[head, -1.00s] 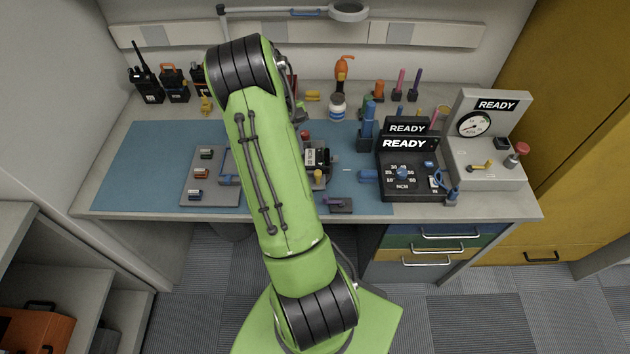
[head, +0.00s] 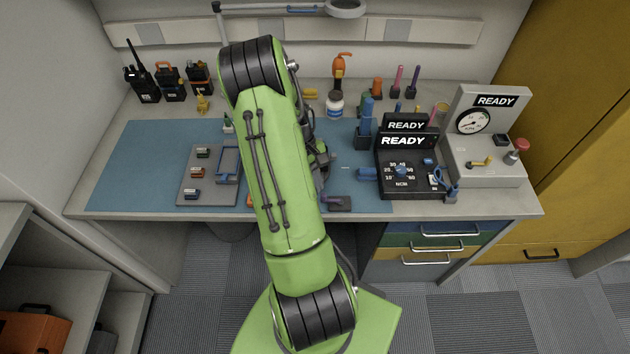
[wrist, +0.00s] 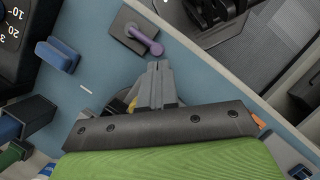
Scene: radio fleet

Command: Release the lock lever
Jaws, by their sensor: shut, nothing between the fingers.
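A small lever with a purple arm (wrist: 146,40) stands on a flat grey-brown base (wrist: 128,28) in the wrist view. The base (head: 340,204) also shows at the bench's front edge in the head view. I cannot tell for certain that this is the lock lever. My gripper (wrist: 159,68) is shut and empty, its fingertips pointing at the lever's near end with a small gap apparent. In the head view my arm hides most of the gripper and the bench middle.
A black unit reading READY (head: 403,170) with a dial stands right of the lever. A grey gauge station (head: 490,172) is farther right. A grey tray (head: 197,185) with small blocks lies left of my arm. Upright holders (head: 367,128) stand behind; the blue mat's left part is clear.

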